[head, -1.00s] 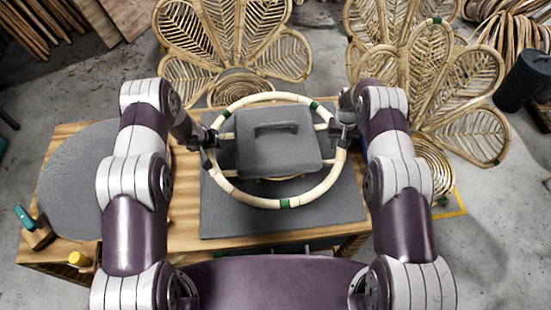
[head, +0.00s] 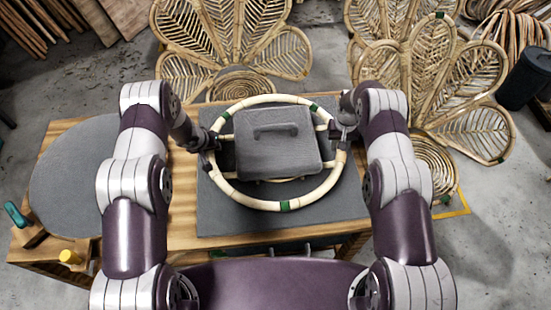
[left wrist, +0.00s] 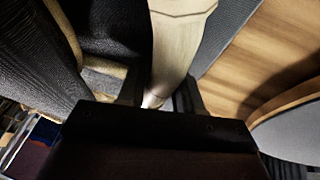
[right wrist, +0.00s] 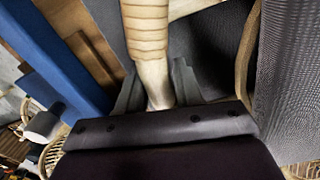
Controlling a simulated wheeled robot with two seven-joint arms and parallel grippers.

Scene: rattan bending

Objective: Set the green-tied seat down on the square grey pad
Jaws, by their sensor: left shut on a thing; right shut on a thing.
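The seat is a pale rattan ring (head: 245,202) with green ties and crossbars. It is level over the square grey pad (head: 225,222); I cannot tell whether any gap is left under it. A grey block with a handle (head: 285,155) lies on the seat and hides its middle. My left gripper (head: 212,140) is shut on the ring's left side; the held rattan shows in the left wrist view (left wrist: 178,45). My right gripper (head: 337,131) is shut on the right side; the wrapped rattan shows in the right wrist view (right wrist: 150,80).
The pad lies on a wooden table (head: 185,200). A round grey mat (head: 75,175) is at its left, with a green-handled tool (head: 17,214) and a yellow-topped item (head: 70,257) nearby. Petal-shaped rattan chair backs (head: 235,35) stand behind the table.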

